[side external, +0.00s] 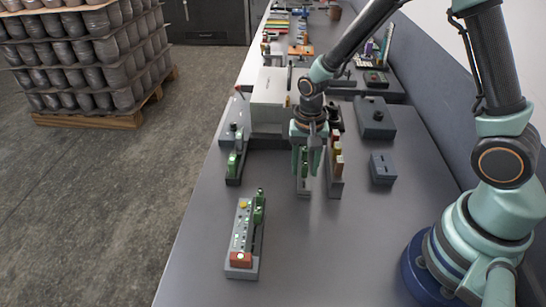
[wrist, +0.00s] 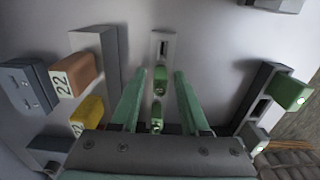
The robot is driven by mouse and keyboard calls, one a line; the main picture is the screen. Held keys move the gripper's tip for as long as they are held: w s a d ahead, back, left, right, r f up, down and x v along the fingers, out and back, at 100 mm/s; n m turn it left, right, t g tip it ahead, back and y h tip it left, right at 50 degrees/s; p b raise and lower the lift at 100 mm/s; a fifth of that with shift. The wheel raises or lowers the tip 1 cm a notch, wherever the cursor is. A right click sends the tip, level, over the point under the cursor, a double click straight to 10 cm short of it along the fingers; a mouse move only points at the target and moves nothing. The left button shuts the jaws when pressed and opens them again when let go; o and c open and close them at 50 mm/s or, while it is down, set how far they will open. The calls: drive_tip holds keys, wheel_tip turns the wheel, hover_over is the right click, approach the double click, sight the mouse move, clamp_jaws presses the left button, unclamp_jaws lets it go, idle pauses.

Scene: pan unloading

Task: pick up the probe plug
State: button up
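My gripper (side external: 305,168) points down over the bench, and its two green fingers stand apart. In the wrist view, the gripper (wrist: 160,74) has a small green plug (wrist: 160,84) between its fingers, with visible gaps on both sides. This plug is in a narrow grey holder (wrist: 163,42) with a slot at its far end. In the side view the holder (side external: 304,188) is below the fingers, which partly hide the plug. Other green pieces are in view, and no label shows which is the probe plug.
A rack with brown (wrist: 77,76) and yellow (wrist: 88,114) blocks stands close left in the wrist view. A dark holder with a green block (wrist: 291,93) stands right. A board with a red end (side external: 241,259) lies nearer the side camera. The bench front is clear.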

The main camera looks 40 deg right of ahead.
clamp_jaws()
drive_tip(key=shift+r, duration=0.15)
